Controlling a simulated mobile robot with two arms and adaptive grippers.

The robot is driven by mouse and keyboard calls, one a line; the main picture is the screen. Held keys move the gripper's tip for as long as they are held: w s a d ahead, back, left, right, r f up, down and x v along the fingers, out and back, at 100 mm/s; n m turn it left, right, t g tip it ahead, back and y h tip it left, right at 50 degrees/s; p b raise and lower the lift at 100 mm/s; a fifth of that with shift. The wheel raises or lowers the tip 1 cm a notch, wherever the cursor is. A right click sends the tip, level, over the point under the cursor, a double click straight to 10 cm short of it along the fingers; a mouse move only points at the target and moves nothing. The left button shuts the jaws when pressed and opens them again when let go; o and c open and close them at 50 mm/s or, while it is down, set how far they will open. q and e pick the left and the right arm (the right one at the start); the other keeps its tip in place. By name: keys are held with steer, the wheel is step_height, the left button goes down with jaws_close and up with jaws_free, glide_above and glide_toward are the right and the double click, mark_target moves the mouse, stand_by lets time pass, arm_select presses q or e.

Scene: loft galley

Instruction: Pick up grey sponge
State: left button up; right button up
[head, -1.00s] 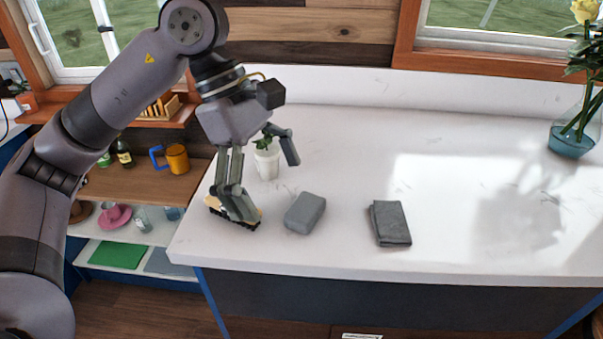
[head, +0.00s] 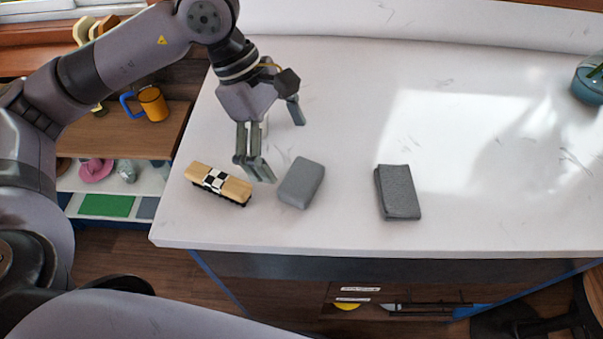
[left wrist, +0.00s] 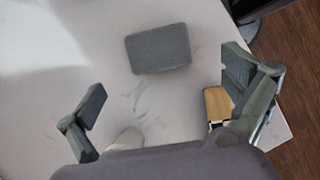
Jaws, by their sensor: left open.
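The grey sponge (head: 302,183) is a plain rounded block lying flat on the white counter. In the left wrist view the sponge (left wrist: 158,50) lies ahead of my fingers, nearer the top of the picture. My left gripper (head: 279,142) is open and empty, just behind and to the left of the sponge in the head view. In the left wrist view its fingers (left wrist: 166,92) are spread wide, with bare counter between them and the sponge. I see no contact with the sponge. My right gripper is out of view.
A folded dark grey cloth (head: 398,192) lies to the right. A glass vase (head: 588,82) stands far right. The counter's front edge (head: 350,250) is close.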

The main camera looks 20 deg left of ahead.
mark_target(301, 177)
arm_select(q)
steer(key=x, duration=0.2)
steer(key=shift+d+f, duration=0.1)
steer(key=shift+f, duration=0.15)
steer(key=shift+d+f+p, duration=0.15)
steer(key=shift+d+p, duration=0.05)
steer(key=shift+p, duration=0.3)
steer(key=p+x, duration=0.2)
steer(key=x, duration=0.1)
steer(key=shift+d+f, duration=0.45)
steer(key=shift+f, duration=0.35)
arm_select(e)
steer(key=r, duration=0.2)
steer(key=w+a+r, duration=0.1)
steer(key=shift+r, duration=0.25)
arm_select(q)
steer(key=shift+c, duration=0.5)
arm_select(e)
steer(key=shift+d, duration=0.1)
arm_select(q)
steer(key=c, duration=0.9)
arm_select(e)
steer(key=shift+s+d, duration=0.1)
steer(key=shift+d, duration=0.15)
